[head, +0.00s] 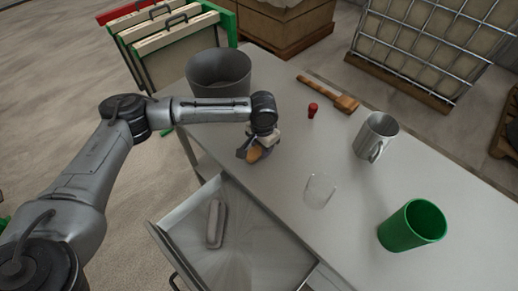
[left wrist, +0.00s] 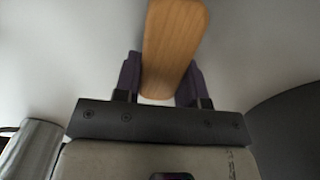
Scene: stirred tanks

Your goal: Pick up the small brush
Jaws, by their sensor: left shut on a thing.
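My left gripper (head: 256,150) is over the table, near its left edge in the head view. It is shut on a light wooden piece, which looks like the small brush (head: 254,154). In the left wrist view the fingers of the gripper (left wrist: 161,80) press on both sides of this smooth, rounded wooden body (left wrist: 172,45). Its bristles are not visible, and I cannot tell whether it touches the table. My right gripper is not in view.
The grey table (head: 290,165) holds a dark bucket (head: 220,88), a wooden long-handled tool (head: 345,103), a red-topped object (head: 313,110), a metal jug (head: 374,136), a clear glass (head: 320,190) and a green cup (head: 410,227). An open drawer (head: 260,245) holds a grey-brown elongated object (head: 215,223).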

